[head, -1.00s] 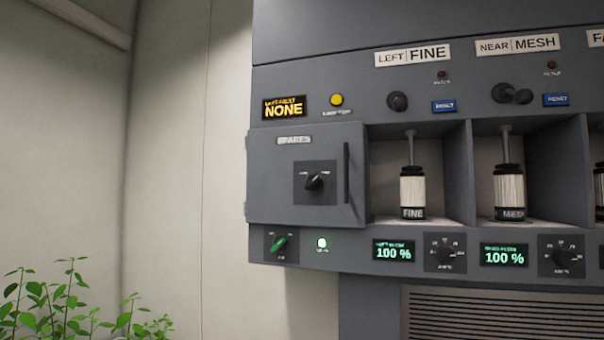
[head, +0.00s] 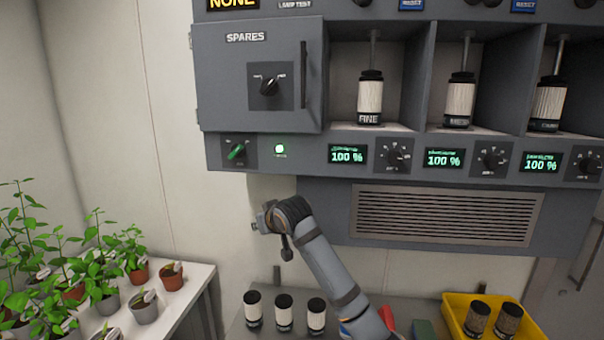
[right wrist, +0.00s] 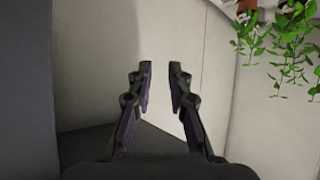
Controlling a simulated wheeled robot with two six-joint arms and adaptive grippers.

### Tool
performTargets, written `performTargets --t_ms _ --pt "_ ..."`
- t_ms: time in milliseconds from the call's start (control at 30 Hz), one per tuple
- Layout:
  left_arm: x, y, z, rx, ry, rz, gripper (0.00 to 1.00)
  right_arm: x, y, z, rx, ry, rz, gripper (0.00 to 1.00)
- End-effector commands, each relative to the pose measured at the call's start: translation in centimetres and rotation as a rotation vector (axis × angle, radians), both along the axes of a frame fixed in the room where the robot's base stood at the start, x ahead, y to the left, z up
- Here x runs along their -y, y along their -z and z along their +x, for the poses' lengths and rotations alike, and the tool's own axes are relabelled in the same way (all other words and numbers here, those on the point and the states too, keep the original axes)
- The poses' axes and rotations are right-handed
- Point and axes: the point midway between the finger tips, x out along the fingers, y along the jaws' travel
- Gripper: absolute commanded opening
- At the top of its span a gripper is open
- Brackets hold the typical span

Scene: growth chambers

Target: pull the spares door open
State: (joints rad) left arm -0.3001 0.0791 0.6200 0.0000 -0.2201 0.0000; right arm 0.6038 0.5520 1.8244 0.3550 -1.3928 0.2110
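The grey spares door (head: 228,100) is at the upper left of the machine in the head view and looks shut. A vertical dark bar handle (head: 303,75) runs along its right side. A black rotary knob (head: 269,87) sits mid-door, under the SPARES label (head: 246,37). My right arm reaches up from the bottom, its wrist end below the machine's lower edge and apart from the door. My right gripper (right wrist: 160,68) shows in the right wrist view with its fingers apart and nothing between them. My left gripper is in neither view.
Open bays with filters (head: 369,98) stand right of the door. A control strip with a green switch (head: 236,152) runs below. Several potted plants stand on a white table (head: 190,290) at left. Three filters (head: 284,312) and a yellow bin (head: 455,318) are on the lower bench.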

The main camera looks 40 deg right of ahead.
Motion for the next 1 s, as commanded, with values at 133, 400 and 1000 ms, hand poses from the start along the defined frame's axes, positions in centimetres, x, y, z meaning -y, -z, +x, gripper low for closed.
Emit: performTargets --t_ms 133,400,1000 --pt "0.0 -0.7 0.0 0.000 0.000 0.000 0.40 -0.8 -18.0 -6.1 0.203 0.001 -0.064 0.18" --pt "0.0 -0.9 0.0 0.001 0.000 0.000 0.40 0.8 -36.3 -19.8 0.483 0.086 -0.098 0.18" --pt "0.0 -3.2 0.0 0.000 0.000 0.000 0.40 3.2 -39.3 -16.7 0.530 0.105 -0.076 0.18"
